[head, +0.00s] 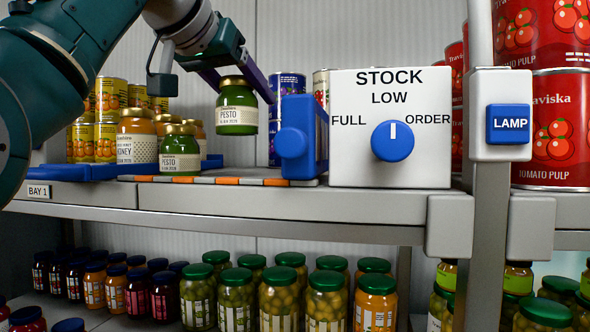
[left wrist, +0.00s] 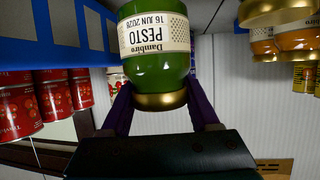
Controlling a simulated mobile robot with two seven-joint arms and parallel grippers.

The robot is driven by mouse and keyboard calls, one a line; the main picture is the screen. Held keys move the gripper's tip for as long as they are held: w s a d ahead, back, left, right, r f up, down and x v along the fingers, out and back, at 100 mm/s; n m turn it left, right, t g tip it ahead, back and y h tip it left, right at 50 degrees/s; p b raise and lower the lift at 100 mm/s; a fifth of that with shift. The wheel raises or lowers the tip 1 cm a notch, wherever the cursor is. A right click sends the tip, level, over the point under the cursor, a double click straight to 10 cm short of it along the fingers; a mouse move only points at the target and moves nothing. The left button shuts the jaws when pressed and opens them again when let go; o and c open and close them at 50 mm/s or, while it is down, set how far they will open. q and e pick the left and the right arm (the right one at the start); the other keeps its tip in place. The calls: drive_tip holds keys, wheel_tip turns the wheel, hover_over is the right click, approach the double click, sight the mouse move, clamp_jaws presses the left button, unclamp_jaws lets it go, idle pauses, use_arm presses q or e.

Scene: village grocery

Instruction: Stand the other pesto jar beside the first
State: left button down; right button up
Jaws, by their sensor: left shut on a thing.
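One green pesto jar with a gold lid (head: 237,108) is held in the air by my left gripper (head: 236,82), above the shelf. In the left wrist view this jar (left wrist: 158,68) sits between the two purple fingers (left wrist: 160,105), which close around its gold lid. Another pesto jar (head: 180,152) stands upright on the shelf (head: 225,193), lower and to the left of the held one, in front of the honey jars. The held jar is apart from it, with a gap below to the striped strip (head: 228,181). My right gripper is not in view.
A blue block (head: 300,140) and the stock dial box (head: 390,85) stand just right of the held jar. Honey jars (head: 138,142) and a blue tray (head: 75,172) are at the left. Blue cans (head: 288,88) stand behind. The striped strip is clear right of the standing pesto.

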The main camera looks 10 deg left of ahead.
sight(246, 133)
use_arm(q)
wheel_tip(246, 133, down, 6)
drive_tip(key=b, duration=0.5)
drive_tip(key=shift+f, duration=0.15)
drive_tip(key=shift+r, duration=0.2)
drive_tip(key=shift+f, duration=0.2)
drive_tip(key=shift+c, duration=0.6)
unclamp_jaws()
